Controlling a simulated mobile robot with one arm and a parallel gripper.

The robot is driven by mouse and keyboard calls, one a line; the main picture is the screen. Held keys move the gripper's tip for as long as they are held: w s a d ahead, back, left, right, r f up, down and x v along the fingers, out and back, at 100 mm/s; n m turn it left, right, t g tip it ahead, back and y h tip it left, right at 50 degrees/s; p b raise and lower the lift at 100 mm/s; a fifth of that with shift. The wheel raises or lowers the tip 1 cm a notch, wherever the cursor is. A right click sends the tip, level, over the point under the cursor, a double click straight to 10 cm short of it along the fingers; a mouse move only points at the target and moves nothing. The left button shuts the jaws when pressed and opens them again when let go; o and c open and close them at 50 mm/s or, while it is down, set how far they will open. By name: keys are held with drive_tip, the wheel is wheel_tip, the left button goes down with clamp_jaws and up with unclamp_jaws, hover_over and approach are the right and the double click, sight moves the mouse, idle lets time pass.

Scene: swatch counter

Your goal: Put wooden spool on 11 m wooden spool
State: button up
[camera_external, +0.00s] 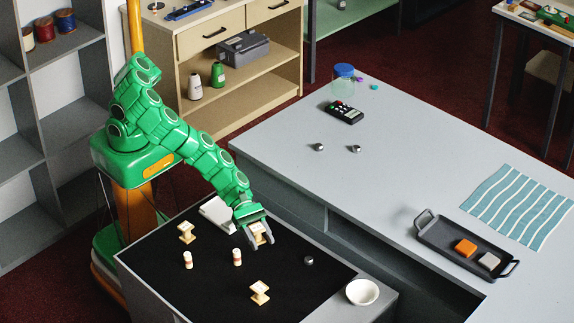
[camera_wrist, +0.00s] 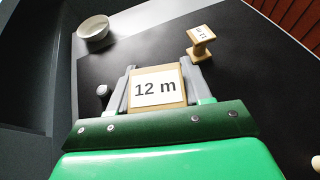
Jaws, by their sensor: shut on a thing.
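My gripper (camera_external: 258,234) is shut on a wooden spool (camera_external: 260,232) with a white label. In the wrist view the held spool (camera_wrist: 158,88) reads "12 m" and sits between the grey fingers of my gripper (camera_wrist: 157,80). Another wooden spool (camera_external: 260,293) stands upright on the black mat, nearer the front edge. It also shows in the wrist view (camera_wrist: 200,42), beyond and to the right of the held one; its small, tilted label looks like "11 m". The two spools are apart. A third wooden spool (camera_external: 186,232) stands at the mat's left, its label unreadable.
A white bowl (camera_external: 362,291) stands at the counter's right corner. Two small pegs (camera_external: 187,260) (camera_external: 237,257) stand at left. The mat around the front spool is clear.

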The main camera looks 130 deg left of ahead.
drive_tip(key=s+d+r+m+g+h, duration=0.1)
drive_tip(key=d+r+m+g+h, duration=0.4)
drive_tip(key=d+r+m+h, duration=0.45)
drive_tip(key=g, duration=0.3)
hover_over(255, 299)
drive_tip(key=shift+m+y, duration=0.25)
drive_tip(key=shift+y, duration=0.2)
drive_tip(key=shift+s+f, duration=0.1)
drive_tip(key=shift+f, duration=4.55)
drive_tip(key=shift+f+t, duration=0.3)
drive_tip(key=shift+f, duration=1.2)
drive_tip(key=shift+f, duration=0.15)
drive_tip(key=o, duration=1)
drive_tip(key=shift+o, duration=0.2)
